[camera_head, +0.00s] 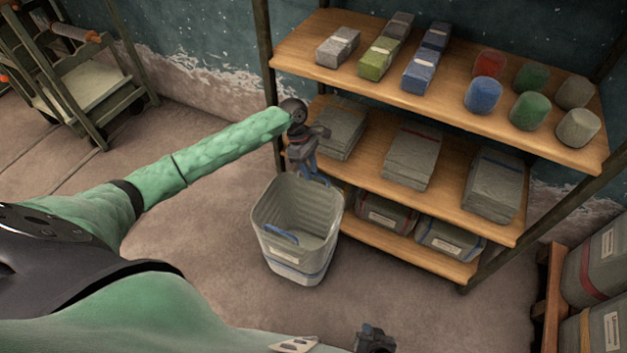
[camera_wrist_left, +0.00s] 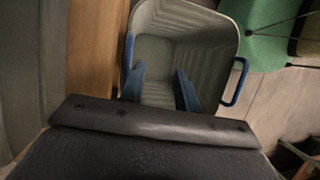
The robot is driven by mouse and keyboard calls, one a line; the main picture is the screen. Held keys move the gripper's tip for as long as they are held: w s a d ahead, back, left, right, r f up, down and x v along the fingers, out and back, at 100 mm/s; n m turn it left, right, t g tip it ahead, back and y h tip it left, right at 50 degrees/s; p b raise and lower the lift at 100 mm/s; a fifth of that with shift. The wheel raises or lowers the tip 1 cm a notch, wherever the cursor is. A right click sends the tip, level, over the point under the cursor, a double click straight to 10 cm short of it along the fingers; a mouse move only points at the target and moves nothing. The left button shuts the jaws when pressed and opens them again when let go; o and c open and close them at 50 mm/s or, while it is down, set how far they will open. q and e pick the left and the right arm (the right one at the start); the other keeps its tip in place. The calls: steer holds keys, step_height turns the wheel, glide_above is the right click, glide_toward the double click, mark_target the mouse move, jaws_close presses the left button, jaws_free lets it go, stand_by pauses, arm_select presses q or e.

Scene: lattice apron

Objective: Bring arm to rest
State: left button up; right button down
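A grey bin (camera_head: 296,262) with blue handles stands upright on the floor before the shelf. It looks empty. My left arm reaches out to it, and my left gripper (camera_head: 312,174) points down at the bin's far rim, beside the shelf. In the left wrist view, the two blue fingers of the left gripper (camera_wrist_left: 160,90) are apart with nothing between them, over the bin's opening (camera_wrist_left: 185,60). One finger is close to the rim and the near handle; I cannot tell whether they touch. My right gripper (camera_head: 376,340) is at the bottom edge, partly cut off.
A wooden shelf (camera_head: 440,100) with boxes, cylinders, grey stacks and lower bins stands right behind the grey bin. A cart (camera_head: 75,85) is at the upper left. Large containers (camera_head: 597,265) stand at the right. The floor (camera_head: 420,310) right of the bin is clear.

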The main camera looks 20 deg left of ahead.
arm_select(q)
steer(key=shift+v, duration=2.15)
